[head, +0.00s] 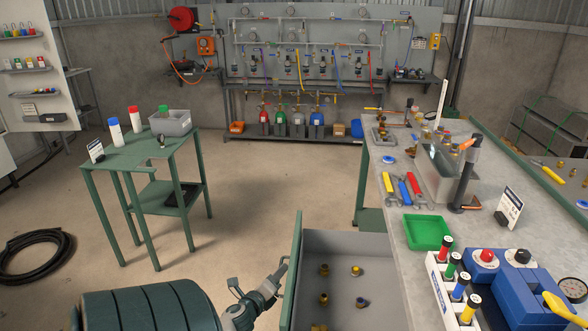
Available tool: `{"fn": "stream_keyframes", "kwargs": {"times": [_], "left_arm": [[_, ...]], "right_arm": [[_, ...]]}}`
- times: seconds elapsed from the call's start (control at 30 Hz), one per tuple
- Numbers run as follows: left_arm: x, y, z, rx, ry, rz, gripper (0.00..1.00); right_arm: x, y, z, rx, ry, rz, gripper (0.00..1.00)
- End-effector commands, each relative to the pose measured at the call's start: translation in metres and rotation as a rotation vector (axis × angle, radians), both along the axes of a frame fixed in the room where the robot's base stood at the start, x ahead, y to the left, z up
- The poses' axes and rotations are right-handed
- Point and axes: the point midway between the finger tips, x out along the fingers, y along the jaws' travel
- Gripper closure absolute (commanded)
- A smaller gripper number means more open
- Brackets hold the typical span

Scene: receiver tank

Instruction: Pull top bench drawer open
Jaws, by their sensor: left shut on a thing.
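The bench drawer (335,245) stands pulled out from the left side of the long workbench (385,222). It is a grey tray with a green front panel (293,268), and several brass fittings (324,270) lie inside. My left gripper (279,275) is at the outer side of the green front, shut on the drawer handle. The handle itself is mostly hidden by the fingers. The drawer's near end is cut off by the bottom edge of the view. My right gripper is not in view.
A large dark green cylinder (150,308) lies at the lower left, close to my left arm. A green table (140,152) stands beyond, with a coiled black hose (35,255) on the floor. The bench carries a green tray (428,232) and wrenches. Floor between is clear.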

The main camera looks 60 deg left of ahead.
Motion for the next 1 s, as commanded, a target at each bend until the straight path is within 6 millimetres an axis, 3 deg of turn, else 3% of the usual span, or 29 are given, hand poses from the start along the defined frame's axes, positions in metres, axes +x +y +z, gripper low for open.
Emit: {"fn": "stream_keyframes", "kwargs": {"times": [0.47, 0.5, 1.0], "left_arm": [[-0.0061, 0.0041, -0.0018, -0.002, 0.002, 0.001, 1.0], [-0.0061, 0.0041, -0.0018, -0.001, 0.003, 0.001, 0.83], [-0.0115, 0.0006, -0.0001, -0.001, 0.002, 0.0, 0.83]], "right_arm": [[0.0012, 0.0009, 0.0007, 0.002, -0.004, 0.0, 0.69], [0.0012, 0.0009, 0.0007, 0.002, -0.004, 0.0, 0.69], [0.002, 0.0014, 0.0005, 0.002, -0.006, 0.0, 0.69]]}}
